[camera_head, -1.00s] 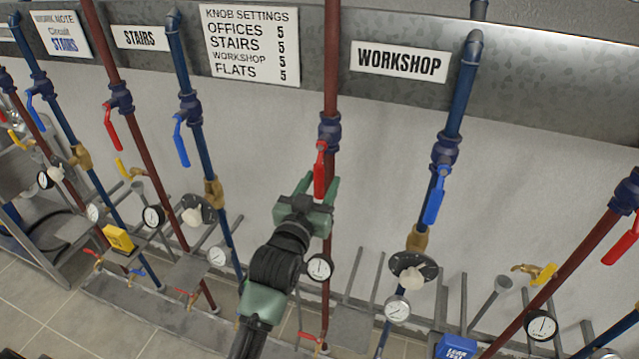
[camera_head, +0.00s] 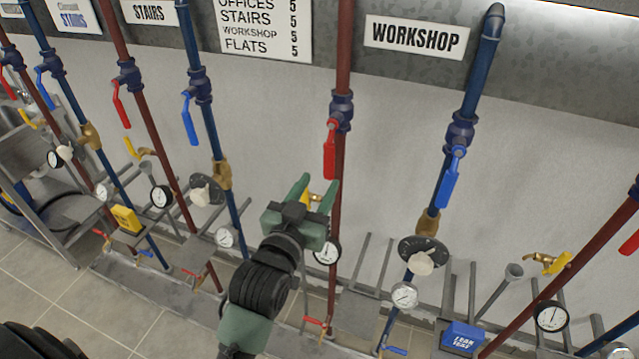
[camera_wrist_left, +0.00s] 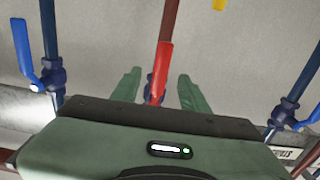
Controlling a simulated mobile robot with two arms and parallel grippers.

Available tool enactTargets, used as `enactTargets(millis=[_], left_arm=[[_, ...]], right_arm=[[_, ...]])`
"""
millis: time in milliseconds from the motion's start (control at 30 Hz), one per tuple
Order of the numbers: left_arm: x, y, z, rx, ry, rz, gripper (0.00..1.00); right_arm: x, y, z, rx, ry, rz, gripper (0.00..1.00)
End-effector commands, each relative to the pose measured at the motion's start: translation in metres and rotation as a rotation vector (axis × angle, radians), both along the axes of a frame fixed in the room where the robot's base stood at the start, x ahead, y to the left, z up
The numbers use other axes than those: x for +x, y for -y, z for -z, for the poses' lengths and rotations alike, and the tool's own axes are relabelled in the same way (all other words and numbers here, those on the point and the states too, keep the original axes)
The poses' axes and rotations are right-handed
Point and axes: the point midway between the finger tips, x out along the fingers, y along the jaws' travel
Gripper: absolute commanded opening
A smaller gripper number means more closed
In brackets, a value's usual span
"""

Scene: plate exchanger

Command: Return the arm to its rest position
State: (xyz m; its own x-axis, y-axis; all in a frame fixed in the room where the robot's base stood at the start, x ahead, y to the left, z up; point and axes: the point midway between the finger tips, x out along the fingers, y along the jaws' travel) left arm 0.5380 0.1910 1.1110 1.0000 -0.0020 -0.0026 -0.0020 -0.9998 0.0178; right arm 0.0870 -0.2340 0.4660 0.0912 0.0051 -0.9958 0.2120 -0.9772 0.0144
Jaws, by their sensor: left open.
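My left gripper (camera_head: 317,190) is green with a black ribbed wrist and stands in front of the red pipe near the middle of the head view. Its fingers are open and empty. A red valve handle (camera_head: 330,150) hangs down just above the fingertips, apart from them in the head view. In the left wrist view the red handle (camera_wrist_left: 159,72) appears between the two open fingers (camera_wrist_left: 158,92), with the pipe behind it. A dark ribbed part, likely of my other arm, shows at the bottom left corner; no right gripper shows.
Blue pipes with blue handles stand on both sides, such as the blue handle (camera_head: 452,178) under the WORKSHOP sign (camera_head: 415,37). Gauges (camera_head: 404,296), a yellow box (camera_head: 126,219) and a blue box (camera_head: 462,338) sit low down. Tiled floor (camera_head: 50,290) is clear at lower left.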

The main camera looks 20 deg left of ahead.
Motion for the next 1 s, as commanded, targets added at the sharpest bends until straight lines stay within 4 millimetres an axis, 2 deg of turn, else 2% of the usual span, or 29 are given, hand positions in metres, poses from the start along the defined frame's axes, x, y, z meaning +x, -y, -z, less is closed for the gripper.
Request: enactTargets(millis=[333,400,467,567,700,767,800,867,900,967,1000], left_arm=[[0.001,0.0,0.002,0.0,-0.004,0.001,0.45],[0.003,0.003,0.015,0.002,-0.026,0.006,0.45],[0.006,0.006,0.036,0.006,-0.063,0.016,0.45],[0.011,0.015,0.095,0.016,-0.161,0.039,0.45],[0.003,0.028,0.202,0.036,-0.342,0.077,0.45],[-0.008,0.032,0.247,0.044,-0.419,0.093,0.45],[-0.016,0.034,0.276,0.05,-0.469,0.101,0.45],[-0.033,0.035,0.32,0.059,-0.546,0.115,0.45],[-0.045,0.036,0.348,0.064,-0.598,0.122,0.45],[-0.067,0.035,0.388,0.073,-0.672,0.133,0.45],[-0.084,0.035,0.414,0.08,-0.723,0.14,0.45]], right_arm=[[0.0,0.0,0.0,0.0,0.0,-0.001,0.45],[0.0,0.0,0.0,0.0,0.0,-0.001,0.45],[0.0,0.0,0.001,0.0,0.0,-0.001,0.45],[0.0,0.0,0.002,0.0,0.0,-0.001,0.45],[0.0,0.0,0.004,0.0,0.0,-0.001,0.45],[0.0,0.0,0.005,0.0,0.0,-0.001,0.45],[0.0,0.0,0.005,0.0,0.0,-0.001,0.45],[0.0,0.0,0.006,0.0,0.0,-0.001,0.45],[0.0,0.0,0.007,0.0,0.0,-0.001,0.45],[0.0,0.0,0.007,0.0,0.0,-0.001,0.45],[0.0,0.001,0.008,-0.001,0.0,-0.001,0.45]])
